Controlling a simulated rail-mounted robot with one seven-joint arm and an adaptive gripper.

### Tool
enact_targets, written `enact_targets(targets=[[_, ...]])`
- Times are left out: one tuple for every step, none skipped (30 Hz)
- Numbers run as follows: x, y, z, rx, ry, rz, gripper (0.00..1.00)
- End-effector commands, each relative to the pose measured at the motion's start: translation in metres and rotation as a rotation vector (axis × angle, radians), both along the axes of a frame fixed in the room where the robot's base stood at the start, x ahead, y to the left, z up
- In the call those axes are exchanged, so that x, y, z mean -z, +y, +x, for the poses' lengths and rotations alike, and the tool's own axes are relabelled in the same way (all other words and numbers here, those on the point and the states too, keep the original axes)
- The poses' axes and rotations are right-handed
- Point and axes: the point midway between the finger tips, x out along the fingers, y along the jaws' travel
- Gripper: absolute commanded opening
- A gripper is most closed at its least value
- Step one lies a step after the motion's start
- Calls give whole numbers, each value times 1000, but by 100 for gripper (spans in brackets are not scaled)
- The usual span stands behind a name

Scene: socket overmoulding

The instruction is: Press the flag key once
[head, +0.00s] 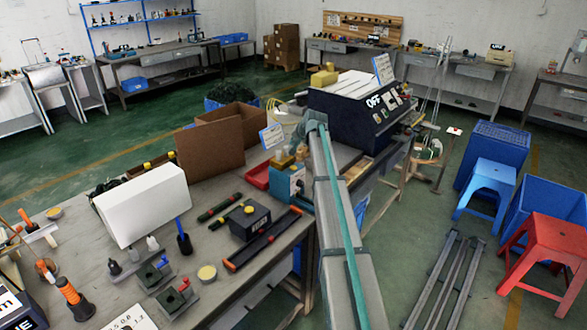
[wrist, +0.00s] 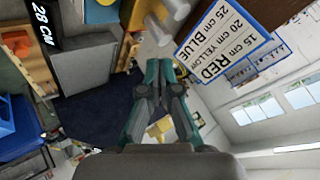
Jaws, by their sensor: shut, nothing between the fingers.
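I cannot make out a key marked with a flag in either view. A dark blue machine (head: 345,118) with a white top stands at the back of the bench; its sloped face carries the word OFF and several small controls (head: 392,98). A smaller blue box (head: 290,183) stands in front of it, under the far end of my arm. My gripper (wrist: 162,76) is shut and empty in the wrist view. Its fingertips appear in front of a pale cylindrical part (wrist: 160,28); I cannot tell whether they touch. In the head view my arm hides part of the area.
A sign with red, yellow and blue lengths (wrist: 232,40) is close by in the wrist view, as is a black "28 CM" panel (wrist: 44,22). A cardboard box (head: 208,146), white box (head: 145,203) and red tray (head: 257,176) stand left of my arm.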

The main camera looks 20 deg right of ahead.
Motion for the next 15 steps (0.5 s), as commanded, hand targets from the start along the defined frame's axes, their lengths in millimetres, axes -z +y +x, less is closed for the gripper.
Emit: enact_targets(targets=[[1,0,0,0,0,0,0],[1,0,0,0,0,0,0],[2,0,0,0,0,0,0],[3,0,0,0,0,0,0],[5,0,0,0,0,0,0],[6,0,0,0,0,0,0],[8,0,0,0,0,0,0],[10,0,0,0,0,0,0],[14,0,0,0,0,0,0],[16,0,0,0,0,0,0],[19,0,0,0,0,0,0],[24,0,0,0,0,0,0],[27,0,0,-1,1,0,0],[31,0,0,0,1,0,0],[36,0,0,0,2,1,0]])
